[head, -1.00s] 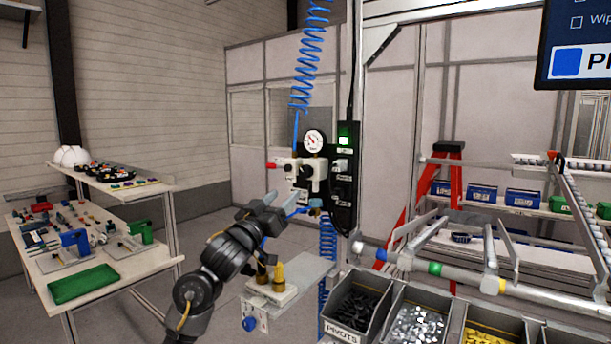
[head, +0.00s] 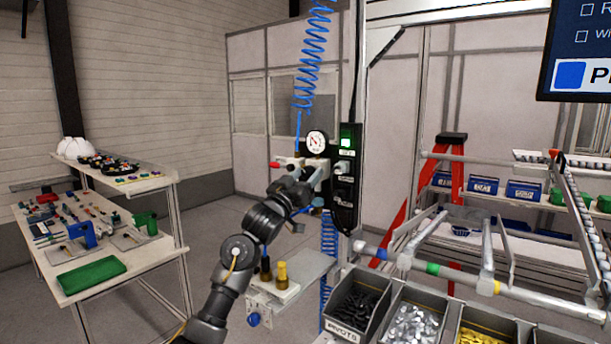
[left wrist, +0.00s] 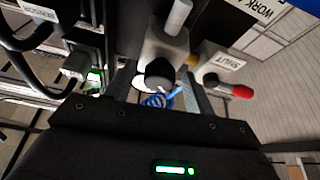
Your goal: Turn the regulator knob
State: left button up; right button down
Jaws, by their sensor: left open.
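The regulator (head: 322,170) is a pale body under a round white gauge (head: 316,142), mounted on the post in the head view. My left gripper (head: 304,184) is up in front of it and covers part of it; I cannot make out the knob there. In the left wrist view the black knob (left wrist: 158,74) shows on the regulator's grey body (left wrist: 165,45). The open fingers of my left gripper (left wrist: 158,92) lie to either side of the knob's line; contact cannot be told. My right gripper is out of view.
A valve with a red handle (left wrist: 236,91) is close to the right of the knob in the wrist view. A black box with sockets (head: 345,180) adjoins the regulator. A blue coiled hose (head: 308,70) hangs above. A small shelf with brass fittings (head: 282,272) is below.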

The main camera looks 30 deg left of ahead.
pick_arm(q)
jog(key=shift+c, duration=0.4)
jog(key=c, duration=0.9)
jog(key=shift+m, duration=0.3)
